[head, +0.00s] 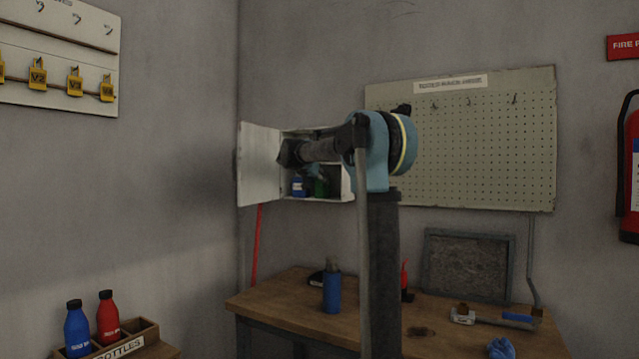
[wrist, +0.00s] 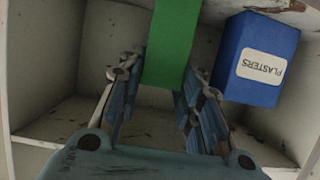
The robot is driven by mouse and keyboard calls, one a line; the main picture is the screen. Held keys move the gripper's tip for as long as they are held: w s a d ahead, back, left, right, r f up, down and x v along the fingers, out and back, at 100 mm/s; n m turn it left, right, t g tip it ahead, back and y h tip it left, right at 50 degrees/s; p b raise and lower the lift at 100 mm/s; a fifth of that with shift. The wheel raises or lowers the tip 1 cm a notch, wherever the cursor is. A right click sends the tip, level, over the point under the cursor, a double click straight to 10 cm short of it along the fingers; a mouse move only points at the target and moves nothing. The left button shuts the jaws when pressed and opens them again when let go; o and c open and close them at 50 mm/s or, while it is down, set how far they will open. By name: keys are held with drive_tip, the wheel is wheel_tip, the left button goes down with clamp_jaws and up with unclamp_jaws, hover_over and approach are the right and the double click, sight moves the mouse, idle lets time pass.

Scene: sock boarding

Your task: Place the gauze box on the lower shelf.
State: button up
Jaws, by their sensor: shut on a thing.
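A white wall cabinet (head: 346,184) hangs open in the head view, its door (head: 259,165) swung out to the left. My gripper (head: 314,169) reaches into it. In the wrist view my gripper (wrist: 165,72) is shut on a green box (wrist: 170,40), with one finger on each side. I take this to be the gauze box; no label shows on it. It also shows low in the cabinet in the head view (head: 321,187). Whether it touches the shelf under it, I cannot tell.
A blue box labelled PLASTERS (wrist: 256,62) stands close beside the green box, also visible in the head view (head: 298,187). Cabinet walls (wrist: 40,60) are close around my gripper. A workbench (head: 270,298) with a blue bottle (head: 332,293) stands below.

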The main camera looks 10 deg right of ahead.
drive_tip(key=o, duration=1.2)
drive_tip(key=v, duration=1.2)
drive_tip(key=shift+s+d, duration=0.1)
